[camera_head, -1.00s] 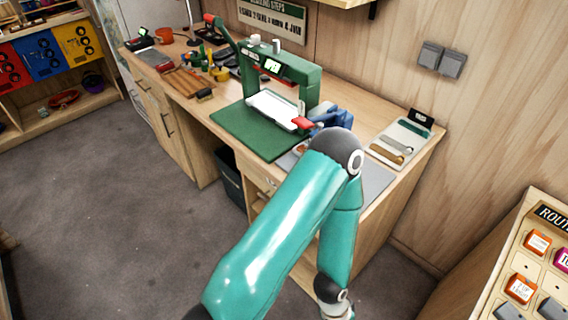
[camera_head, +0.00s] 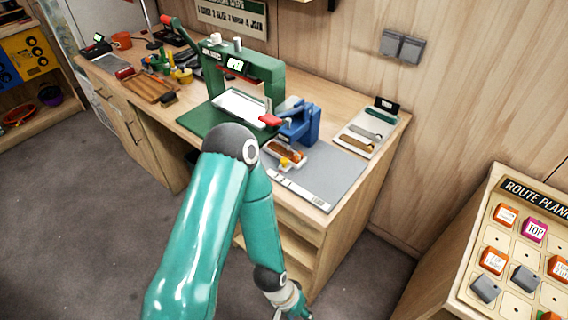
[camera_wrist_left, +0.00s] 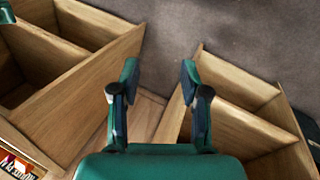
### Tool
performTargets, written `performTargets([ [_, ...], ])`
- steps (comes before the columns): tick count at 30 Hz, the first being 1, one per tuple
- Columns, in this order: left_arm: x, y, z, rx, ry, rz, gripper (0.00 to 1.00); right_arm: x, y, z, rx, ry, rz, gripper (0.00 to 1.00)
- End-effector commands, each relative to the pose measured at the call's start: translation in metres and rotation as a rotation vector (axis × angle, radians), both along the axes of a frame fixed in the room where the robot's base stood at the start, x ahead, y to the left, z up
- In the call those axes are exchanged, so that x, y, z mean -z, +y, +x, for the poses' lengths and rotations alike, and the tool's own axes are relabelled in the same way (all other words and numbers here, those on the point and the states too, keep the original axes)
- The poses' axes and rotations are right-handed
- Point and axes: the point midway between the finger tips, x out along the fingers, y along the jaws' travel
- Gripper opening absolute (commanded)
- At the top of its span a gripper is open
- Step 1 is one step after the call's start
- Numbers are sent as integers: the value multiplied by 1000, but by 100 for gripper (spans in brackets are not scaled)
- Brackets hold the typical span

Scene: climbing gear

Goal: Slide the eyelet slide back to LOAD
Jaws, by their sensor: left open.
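A blue press (camera_head: 300,123) stands on the workbench, right of the green press. At its front is a small orange-brown carriage (camera_head: 287,152) with a yellow knob, apparently the eyelet slide. It is small here, and I cannot read a LOAD mark or tell its exact position. My left arm comes up from the bottom of the head view and bends down in front of the bench. The left gripper's fingers are not clear there. In the left wrist view my left gripper (camera_wrist_left: 158,72) is open and empty, away from the slide. My right gripper is not in view.
A green press (camera_head: 262,72) with a white plate stands left of the blue press. A grey mat (camera_head: 328,178) lies bare in front. A tray of tools (camera_head: 367,135) is at the right. Wooden shelving (camera_wrist_left: 235,105) is close to the left gripper. A route board (camera_head: 520,250) stands far right.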

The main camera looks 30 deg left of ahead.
Motion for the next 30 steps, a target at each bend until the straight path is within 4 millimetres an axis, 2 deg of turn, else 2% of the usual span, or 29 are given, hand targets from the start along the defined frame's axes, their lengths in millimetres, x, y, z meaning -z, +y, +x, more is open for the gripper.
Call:
performTargets([
  [5, -4, 13, 22, -8, -72, 27, 47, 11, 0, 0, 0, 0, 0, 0],
  [8, -14, 35, 52, -21, -177, 73, 47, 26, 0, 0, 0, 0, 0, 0],
  [10, -28, 49, 79, -32, -276, 117, 47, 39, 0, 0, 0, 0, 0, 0],
  [14, -71, 82, 127, -69, -498, 223, 47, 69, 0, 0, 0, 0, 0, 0],
  [15, -88, 93, 139, -83, -567, 260, 47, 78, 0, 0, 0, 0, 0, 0],
  [18, -131, 118, 157, -127, -716, 345, 47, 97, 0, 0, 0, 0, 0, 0],
  [21, -170, 141, 161, -173, -837, 420, 47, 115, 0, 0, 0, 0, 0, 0],
  [24, -205, 162, 157, -225, -937, 486, 47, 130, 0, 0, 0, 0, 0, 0],
  [27, -231, 178, 147, -271, -1005, 535, 47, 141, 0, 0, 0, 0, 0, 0],
  [30, -248, 188, 139, -301, -1043, 566, 47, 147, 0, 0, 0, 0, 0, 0],
])
